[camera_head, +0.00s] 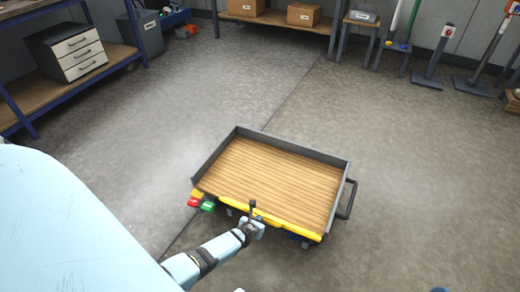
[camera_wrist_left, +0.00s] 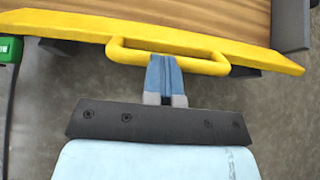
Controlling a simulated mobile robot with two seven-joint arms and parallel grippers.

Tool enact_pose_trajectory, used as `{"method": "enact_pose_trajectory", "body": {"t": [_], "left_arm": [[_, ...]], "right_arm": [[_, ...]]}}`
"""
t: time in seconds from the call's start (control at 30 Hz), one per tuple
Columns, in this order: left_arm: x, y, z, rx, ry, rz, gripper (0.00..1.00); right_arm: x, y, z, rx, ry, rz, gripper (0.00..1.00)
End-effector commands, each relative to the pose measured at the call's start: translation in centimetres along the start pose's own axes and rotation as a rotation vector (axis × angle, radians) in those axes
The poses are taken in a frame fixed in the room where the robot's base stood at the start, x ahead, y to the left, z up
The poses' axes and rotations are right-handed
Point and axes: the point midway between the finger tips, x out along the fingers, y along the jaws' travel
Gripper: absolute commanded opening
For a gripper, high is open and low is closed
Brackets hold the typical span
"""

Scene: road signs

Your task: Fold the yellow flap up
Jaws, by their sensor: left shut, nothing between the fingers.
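The yellow flap (camera_head: 275,219) runs along the near edge of a low cart with a wooden deck (camera_head: 270,180). In the left wrist view the flap (camera_wrist_left: 75,27) is a long yellow strip with a yellow loop handle (camera_wrist_left: 128,56) on its near side. My left gripper (camera_head: 253,212) is at the middle of the flap. In the left wrist view its blue fingers (camera_wrist_left: 164,60) are shut, with nothing between them, and overlap the handle's near bar. I cannot tell whether they touch it. My right gripper is not in view.
Grey walls (camera_head: 293,145) edge the deck's other sides, and a dark handle (camera_head: 347,199) sticks out at the right. Red (camera_head: 193,202) and green (camera_head: 208,207) parts sit at the near left corner. Open floor surrounds the cart; shelving (camera_head: 60,85) stands far left.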

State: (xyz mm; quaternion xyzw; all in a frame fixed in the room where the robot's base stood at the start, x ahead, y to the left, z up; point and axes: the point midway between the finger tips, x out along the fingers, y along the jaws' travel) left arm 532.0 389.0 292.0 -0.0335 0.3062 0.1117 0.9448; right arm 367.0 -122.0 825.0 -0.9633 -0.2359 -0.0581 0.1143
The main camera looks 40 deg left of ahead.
Motion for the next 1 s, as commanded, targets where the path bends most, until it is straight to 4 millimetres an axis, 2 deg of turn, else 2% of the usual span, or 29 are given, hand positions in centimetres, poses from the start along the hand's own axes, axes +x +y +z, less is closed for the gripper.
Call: {"method": "enact_pose_trajectory", "body": {"t": [0.2, 0.43, 0.67, 1.0], "left_arm": [[1.2, -0.4, 2.9, -0.004, 0.0, -0.005, 0.0], [2.9, -0.4, 5.2, -0.004, -0.001, -0.006, 0.0], [4.3, -0.3, 6.7, -0.002, 0.0, -0.005, 0.0], [5.4, -0.3, 7.8, -0.001, 0.0, -0.004, 0.0]], "right_arm": [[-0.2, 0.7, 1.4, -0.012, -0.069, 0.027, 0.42], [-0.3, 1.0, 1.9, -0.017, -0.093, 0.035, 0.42], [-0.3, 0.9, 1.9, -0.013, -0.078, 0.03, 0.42], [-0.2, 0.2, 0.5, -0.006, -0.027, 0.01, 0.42]]}}
